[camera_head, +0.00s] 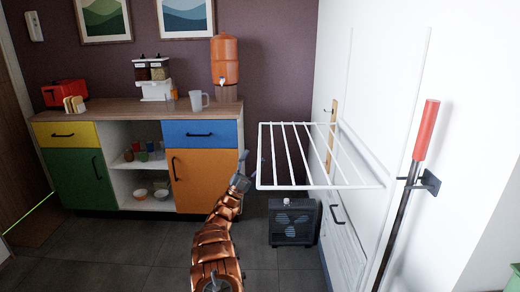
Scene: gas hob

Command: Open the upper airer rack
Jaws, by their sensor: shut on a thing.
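The upper airer rack (312,187) is a white wire frame with several parallel bars. It stands out from the white wall unit at the right and looks roughly level, folded out from the wall. The exact contact of the fingers is small and partly hidden. My copper-coloured arm reaches up to it from the bottom of the view.
A dark fan heater (292,222) stands on the floor below the rack. A white front with a dark handle (338,213) is low on the wall unit. A red-handled pole (425,130) hangs at right. A colourful sideboard (140,103) stands behind; the floor at left is clear.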

